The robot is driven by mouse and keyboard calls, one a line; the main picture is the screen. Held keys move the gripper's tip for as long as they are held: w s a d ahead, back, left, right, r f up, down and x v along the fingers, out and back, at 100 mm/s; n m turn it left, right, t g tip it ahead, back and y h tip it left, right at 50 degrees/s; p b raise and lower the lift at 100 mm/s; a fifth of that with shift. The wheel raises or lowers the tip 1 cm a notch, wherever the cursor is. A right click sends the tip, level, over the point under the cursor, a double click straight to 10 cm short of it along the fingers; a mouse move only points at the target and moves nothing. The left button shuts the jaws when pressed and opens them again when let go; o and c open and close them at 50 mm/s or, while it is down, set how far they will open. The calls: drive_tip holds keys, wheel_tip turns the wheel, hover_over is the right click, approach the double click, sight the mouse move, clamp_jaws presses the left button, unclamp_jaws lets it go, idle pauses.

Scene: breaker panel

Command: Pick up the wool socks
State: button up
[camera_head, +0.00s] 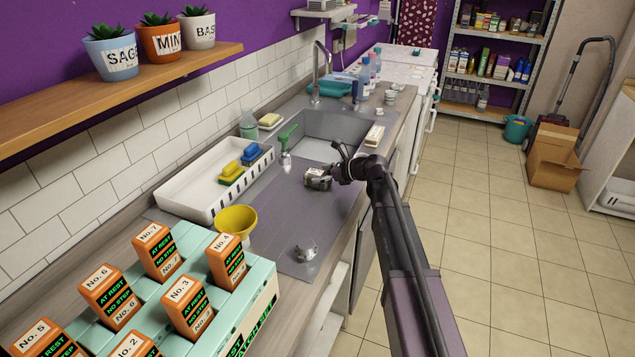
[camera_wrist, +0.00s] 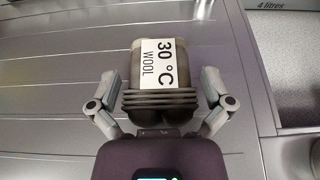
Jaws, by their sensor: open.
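The wool socks (camera_wrist: 160,82) are a dark grey rolled bundle with a white label reading "30 °C WOOL". In the head view the socks (camera_head: 318,178) lie on the grey drainboard beside the sink. My gripper (camera_wrist: 159,92) is open, with one finger on each side of the bundle in the wrist view; gaps show between the fingers and the socks. In the head view my gripper (camera_head: 338,165) is low over the drainboard, right at the bundle. The side of the socks facing away from the wrist camera is hidden.
The sink basin (camera_head: 335,127) lies just beyond the socks. A white tray (camera_head: 195,197) with sponges, a green brush (camera_head: 287,137) and a yellow bowl (camera_head: 237,222) stand to the left. A small metallic item (camera_head: 305,252) lies nearer. The drainboard (camera_head: 280,205) between is clear.

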drive_tip(key=shift+w+a+f, duration=0.15)
drive_tip(key=shift+a, duration=0.2)
idle(0.3)
drive_tip(key=c, duration=1)
